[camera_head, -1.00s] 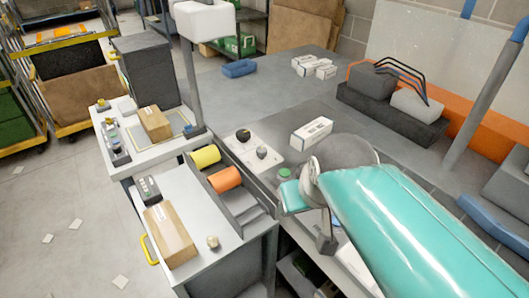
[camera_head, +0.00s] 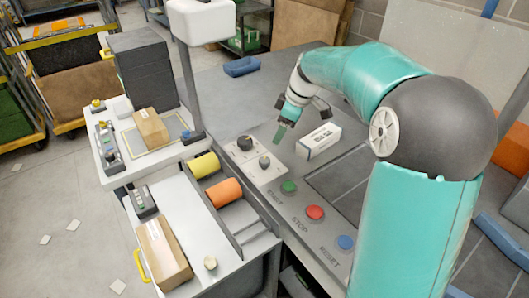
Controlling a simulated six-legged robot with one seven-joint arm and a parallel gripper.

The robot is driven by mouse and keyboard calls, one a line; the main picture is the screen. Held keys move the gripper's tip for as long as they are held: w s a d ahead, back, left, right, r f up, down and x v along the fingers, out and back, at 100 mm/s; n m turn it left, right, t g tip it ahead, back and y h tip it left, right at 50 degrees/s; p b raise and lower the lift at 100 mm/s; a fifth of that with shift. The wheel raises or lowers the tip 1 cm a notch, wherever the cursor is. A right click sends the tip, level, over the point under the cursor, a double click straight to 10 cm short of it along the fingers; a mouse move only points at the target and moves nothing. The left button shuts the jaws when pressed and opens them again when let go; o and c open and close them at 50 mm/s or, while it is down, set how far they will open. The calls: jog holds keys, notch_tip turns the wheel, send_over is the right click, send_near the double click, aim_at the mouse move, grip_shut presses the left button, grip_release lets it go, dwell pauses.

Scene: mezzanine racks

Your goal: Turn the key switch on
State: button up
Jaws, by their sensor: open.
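A pale control plate (camera_head: 255,174) lies on the grey bench and carries two small switches. One is a round dark knob (camera_head: 245,142) at the back left. The other is a grey switch with a raised upright grip (camera_head: 264,161), which looks like the key switch; its exact turn position is too small to read. My gripper (camera_head: 282,130) is open and empty, pointing down just above and to the right of the plate. It appears apart from both switches. The second finger is hard to make out.
Green (camera_head: 289,187), red (camera_head: 315,213) and blue (camera_head: 344,242) buttons labelled START, STOP and RESET line the bench's front. A white box (camera_head: 318,141) lies close to the right of my gripper. Yellow (camera_head: 205,165) and orange (camera_head: 224,193) rolls and a lamp post (camera_head: 188,85) stand left.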

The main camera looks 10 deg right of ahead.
aim_at(265, 159)
jog(key=shift+n+y, duration=0.5)
jog(key=shift+n, duration=0.1)
jog(key=x, duration=0.5)
jog(key=w+d+x, duration=0.1)
jog(key=x, duration=0.4)
jog(key=w+d+x, duration=0.1)
jog(key=x, duration=0.5)
jog(key=shift+w+d+f, duration=0.2)
jog(key=shift+f, duration=0.1)
jog(key=c, duration=1)
